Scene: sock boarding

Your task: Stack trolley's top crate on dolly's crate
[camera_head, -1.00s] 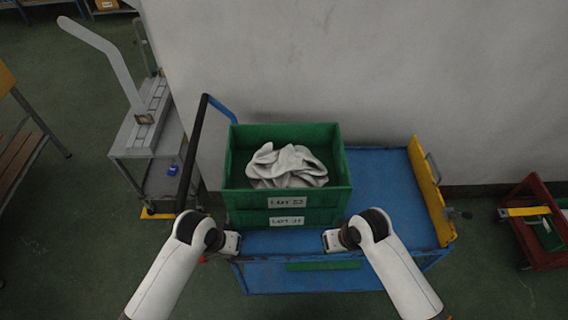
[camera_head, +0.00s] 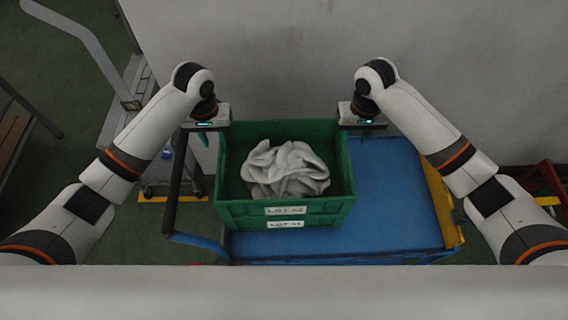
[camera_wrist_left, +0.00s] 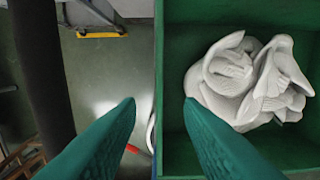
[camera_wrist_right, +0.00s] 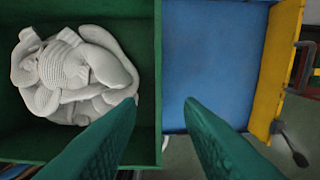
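The trolley (camera_head: 395,215) has a blue deck and carries two stacked green crates. The top crate (camera_head: 285,204) is open and holds pale grey socks (camera_head: 288,172); the lower crate (camera_head: 286,222) shows only as a strip beneath. My left gripper (camera_head: 204,134) is at the top crate's left wall, open, with one finger on either side of it in the left wrist view (camera_wrist_left: 160,100). My right gripper (camera_head: 366,130) is at the right wall, also open, its fingers either side of that wall in the right wrist view (camera_wrist_right: 162,100). The dolly's crate is not identifiable.
A grey wall (camera_head: 290,60) stands close behind the trolley. The trolley's dark handle (camera_head: 178,185) rises at left and its yellow end panel (camera_head: 437,200) at right. A partly hidden red object (camera_head: 545,180) stands at far right. Deck right of the crates is clear.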

